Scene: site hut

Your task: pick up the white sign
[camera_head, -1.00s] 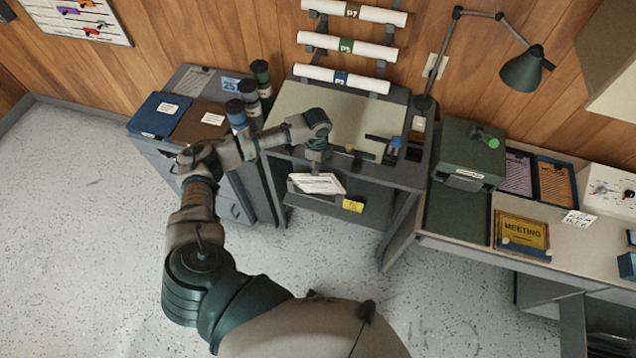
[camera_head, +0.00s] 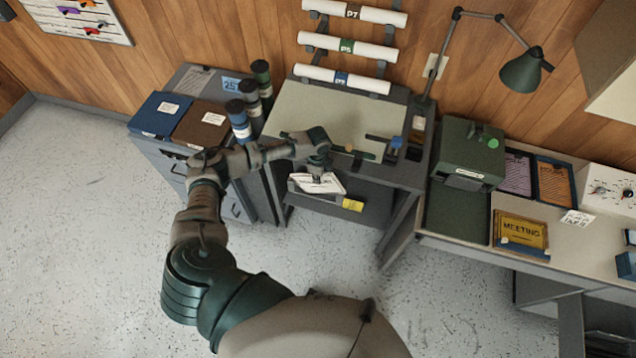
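A white sign-like piece with dark print (camera_head: 328,187) lies on the shelf under the drafting table. My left gripper (camera_head: 318,174) points down at the table's front edge, and its tip covers part of this white piece. I cannot tell whether it touches the piece or whether its fingers are open. A smaller white card with dark print (camera_head: 578,217) lies on the right-hand desk, well away from my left gripper. My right gripper is not in view.
The drafting table (camera_head: 345,112) overhangs the shelf. A yellow tag (camera_head: 353,205) is on the shelf's right. A cabinet (camera_head: 152,150) with binders and dark rolls stands left. A green box (camera_head: 468,152) and a "MEETING" sign (camera_head: 521,231) sit right. Floor at left is clear.

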